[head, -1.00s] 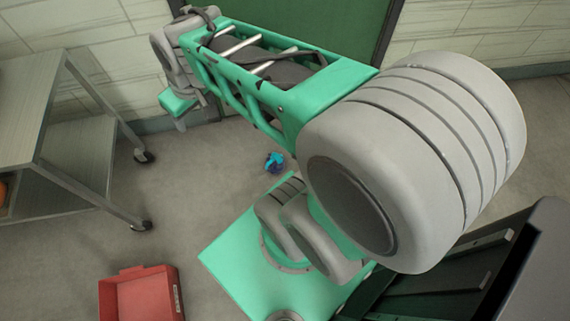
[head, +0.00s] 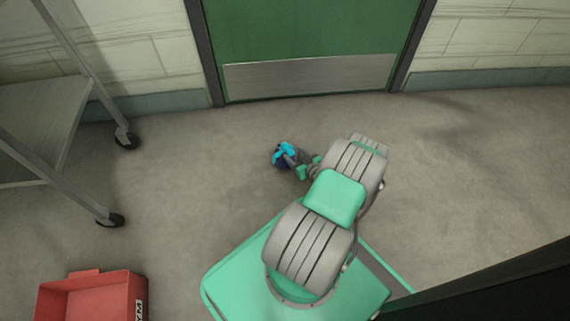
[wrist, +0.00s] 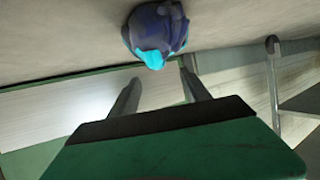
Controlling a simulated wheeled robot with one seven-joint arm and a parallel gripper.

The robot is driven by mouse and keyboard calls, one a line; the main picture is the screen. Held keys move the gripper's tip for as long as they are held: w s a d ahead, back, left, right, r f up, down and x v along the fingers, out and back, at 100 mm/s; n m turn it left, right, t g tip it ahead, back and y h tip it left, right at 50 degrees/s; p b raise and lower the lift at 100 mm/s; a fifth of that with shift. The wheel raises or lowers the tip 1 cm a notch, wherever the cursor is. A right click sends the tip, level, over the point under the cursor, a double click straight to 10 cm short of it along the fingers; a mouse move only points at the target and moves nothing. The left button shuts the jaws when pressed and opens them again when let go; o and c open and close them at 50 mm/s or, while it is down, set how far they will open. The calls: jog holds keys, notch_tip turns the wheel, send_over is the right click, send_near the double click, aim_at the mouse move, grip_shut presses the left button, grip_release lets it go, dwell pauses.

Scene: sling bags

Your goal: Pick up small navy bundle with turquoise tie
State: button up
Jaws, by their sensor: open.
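The small navy bundle with its turquoise tie (head: 280,157) lies on the floor in front of the green door in the head view. In the wrist view the bundle (wrist: 158,27) is at the top middle, its turquoise tie facing the gripper. My gripper (head: 305,165) is just right of the bundle in the head view, low near the floor. In the wrist view its two fingers (wrist: 158,92) are spread apart with nothing between them, and the bundle is beyond their tips. I cannot tell whether a fingertip touches it.
A wheeled metal cart (head: 50,110) stands at the left. A red bin (head: 92,297) sits on the floor at the lower left. The green door (head: 305,35) is behind the bundle. The floor around the bundle is clear.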

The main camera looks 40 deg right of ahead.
aim_at(288, 147)
jog(key=b+x, duration=0.1)
jog(key=x, duration=0.1)
jog(key=b+x, duration=0.1)
jog(key=x, duration=0.2)
jog(key=b+x, duration=0.2)
jog(key=shift+d+f, duration=0.2)
jog(key=shift+d, duration=0.1)
jog(key=shift+w, duration=0.2)
jog(key=shift+r, duration=0.1)
grip_shut()
dwell(0.7)
